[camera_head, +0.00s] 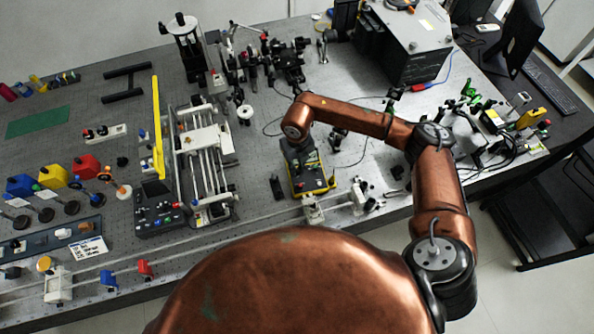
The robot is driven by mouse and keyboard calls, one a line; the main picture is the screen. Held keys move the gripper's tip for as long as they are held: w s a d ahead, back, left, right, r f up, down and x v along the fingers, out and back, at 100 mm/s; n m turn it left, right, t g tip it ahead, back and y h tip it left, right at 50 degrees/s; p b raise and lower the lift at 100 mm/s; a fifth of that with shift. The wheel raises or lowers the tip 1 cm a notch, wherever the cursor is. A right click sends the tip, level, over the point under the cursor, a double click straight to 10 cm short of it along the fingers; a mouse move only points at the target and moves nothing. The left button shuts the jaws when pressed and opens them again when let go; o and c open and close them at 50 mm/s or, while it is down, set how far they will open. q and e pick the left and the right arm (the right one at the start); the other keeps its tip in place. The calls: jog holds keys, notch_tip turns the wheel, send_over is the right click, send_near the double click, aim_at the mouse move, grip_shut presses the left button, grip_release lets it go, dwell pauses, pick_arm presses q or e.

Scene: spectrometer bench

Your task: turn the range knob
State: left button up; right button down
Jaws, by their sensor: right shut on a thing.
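A black meter with a yellow edge (318,190) lies on the grey bench near its front edge, in the middle of the head view. My right gripper (307,172) points down onto the face of this meter, at the end of my copper arm. It is shut on the range knob. The knob itself is hidden behind the gripper, so its setting cannot be read. My left gripper is not in view.
A black control box (160,217) and a frame of metal rods (205,150) stand to the left. A small black block (276,187) stands just left of the meter. A large grey-topped box (415,45) stands behind. A thin cable (350,163) runs right of the meter.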

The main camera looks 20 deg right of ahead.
aim_at(297, 170)
jog(key=n+b, duration=0.5)
jog(key=shift+f+n, duration=0.2)
jog(key=shift+n, duration=0.1)
jog(key=n+b, duration=0.2)
jog(key=shift+r+n, duration=0.1)
jog(key=shift+n, duration=0.3)
jog(key=shift+r+n+b, duration=0.1)
jog(key=shift+n+b, duration=0.6)
jog(key=shift+n, duration=0.1)
jog(key=c, duration=1.9)
grip_release()
notch_tip(297, 170, up, 12)
